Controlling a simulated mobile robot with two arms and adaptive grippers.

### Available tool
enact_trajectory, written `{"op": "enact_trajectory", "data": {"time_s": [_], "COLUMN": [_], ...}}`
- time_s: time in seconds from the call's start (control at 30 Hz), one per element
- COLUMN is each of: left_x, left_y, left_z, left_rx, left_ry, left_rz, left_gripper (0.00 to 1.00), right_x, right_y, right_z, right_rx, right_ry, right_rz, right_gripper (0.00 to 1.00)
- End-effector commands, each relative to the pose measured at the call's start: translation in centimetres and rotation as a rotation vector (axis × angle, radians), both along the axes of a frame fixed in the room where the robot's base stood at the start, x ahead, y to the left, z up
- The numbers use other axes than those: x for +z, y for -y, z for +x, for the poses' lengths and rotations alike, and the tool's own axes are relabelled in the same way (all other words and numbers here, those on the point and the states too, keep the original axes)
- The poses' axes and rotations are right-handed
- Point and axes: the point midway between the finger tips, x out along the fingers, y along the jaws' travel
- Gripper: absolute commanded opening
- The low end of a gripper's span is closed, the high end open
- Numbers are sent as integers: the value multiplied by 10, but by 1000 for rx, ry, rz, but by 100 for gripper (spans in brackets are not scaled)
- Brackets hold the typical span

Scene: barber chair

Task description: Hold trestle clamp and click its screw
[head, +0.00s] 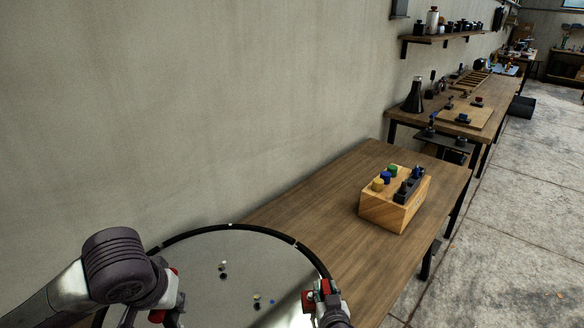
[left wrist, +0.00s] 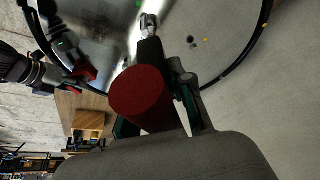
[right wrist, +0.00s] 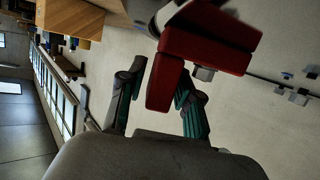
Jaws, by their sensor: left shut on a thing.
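My left gripper (head: 172,298) is at the left side of a round disc with a black rim (head: 235,226). In the left wrist view, its fingers (left wrist: 160,108) are shut on a red cylindrical handle (left wrist: 142,98) with a dark shaft and metal end, apparently part of the clamp. My right gripper (head: 326,300) is at the disc's right edge, by red clamp-like pieces. In the right wrist view, its fingers (right wrist: 160,100) stand apart around an angular red block (right wrist: 205,48), with a gap on the left. Whether the red parts join is hidden.
A wooden table (head: 320,210) runs along the wall, carrying a wooden block (head: 385,208) with coloured knobs. A farther bench (head: 440,105) holds tools and a dark bottle (head: 415,97). A shelf (head: 440,39) hangs above. Concrete floor (head: 525,205) is open at right.

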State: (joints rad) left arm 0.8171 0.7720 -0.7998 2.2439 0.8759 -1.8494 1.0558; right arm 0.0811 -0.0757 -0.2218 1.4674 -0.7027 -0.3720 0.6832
Motion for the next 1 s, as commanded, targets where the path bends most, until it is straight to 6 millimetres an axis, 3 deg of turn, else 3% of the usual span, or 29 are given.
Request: {"op": "enact_trajectory", "data": {"time_s": [0.47, 1.0], "left_x": [1, 1], "left_y": [0, 0], "left_z": [0, 0], "left_rx": [0, 0], "left_ry": [2, 2], "left_rz": [0, 0], "left_gripper": [0, 0], "right_x": [2, 31], "right_y": [0, -1], "right_z": [-7, -102], "right_rx": [0, -1], "right_ry": [0, -1], "right_rz": [0, 2], "right_gripper": [50, 50]}}
